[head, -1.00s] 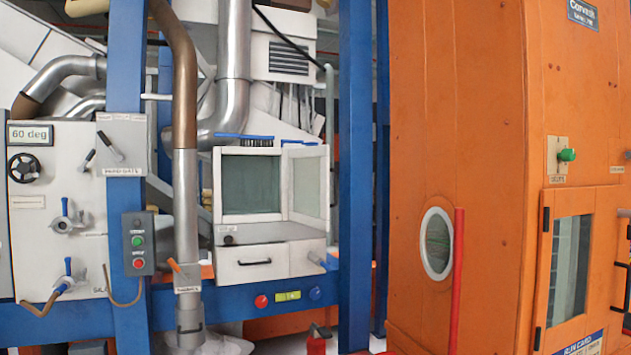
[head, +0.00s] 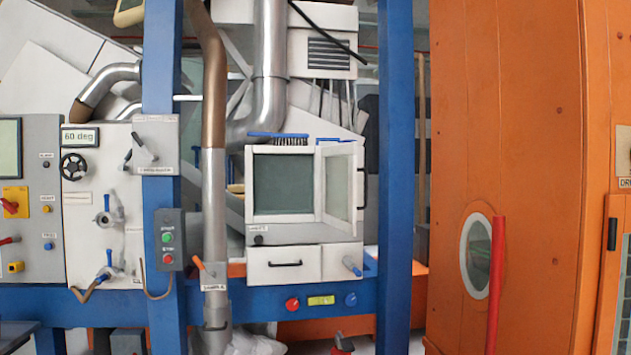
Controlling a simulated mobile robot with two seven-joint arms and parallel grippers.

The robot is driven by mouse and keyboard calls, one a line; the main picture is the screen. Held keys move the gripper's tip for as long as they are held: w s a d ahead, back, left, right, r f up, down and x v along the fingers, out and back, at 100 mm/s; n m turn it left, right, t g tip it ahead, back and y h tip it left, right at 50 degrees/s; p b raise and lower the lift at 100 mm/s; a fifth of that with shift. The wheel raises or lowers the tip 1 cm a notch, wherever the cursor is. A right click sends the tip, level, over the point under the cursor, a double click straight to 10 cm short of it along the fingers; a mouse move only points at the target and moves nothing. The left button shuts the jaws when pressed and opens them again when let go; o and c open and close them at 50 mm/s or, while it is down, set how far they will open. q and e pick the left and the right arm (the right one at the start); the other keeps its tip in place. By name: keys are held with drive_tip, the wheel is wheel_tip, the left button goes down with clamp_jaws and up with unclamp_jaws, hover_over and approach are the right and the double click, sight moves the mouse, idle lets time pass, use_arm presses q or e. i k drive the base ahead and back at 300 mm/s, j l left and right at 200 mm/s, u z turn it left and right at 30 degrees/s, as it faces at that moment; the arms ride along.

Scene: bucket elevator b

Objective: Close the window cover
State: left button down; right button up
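The window cover (head: 340,184) is a white-framed glass door on the right side of a white cabinet (head: 262,232). It stands swung outward, hinged near the middle of the cabinet front, with a dark handle (head: 361,188) on its outer edge. The window opening (head: 283,184) to its left shows a dark greenish pane in a white frame. Neither of my grippers is in view.
Blue posts (head: 396,180) and a steel pipe (head: 214,200) flank the cabinet. A blue beam (head: 255,304) with buttons runs below it. An orange machine (head: 540,130) with a red vertical pipe (head: 496,280) stands at right. A control panel (head: 28,200) is at far left.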

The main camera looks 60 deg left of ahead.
sight(349, 227)
drive_tip(key=i+u, duration=0.15)
drive_tip(key=u, duration=0.3)
drive_tip(key=i+u, duration=0.1)
drive_tip(key=u, duration=0.4)
drive_tip(key=i+u, duration=0.15)
drive_tip(key=u, duration=0.3)
drive_tip(key=i+l+u, duration=0.1)
drive_tip(key=u, duration=0.4)
drive_tip(key=i+l+u, duration=0.1)
drive_tip(key=u, duration=0.35)
drive_tip(key=k+l, duration=0.05)
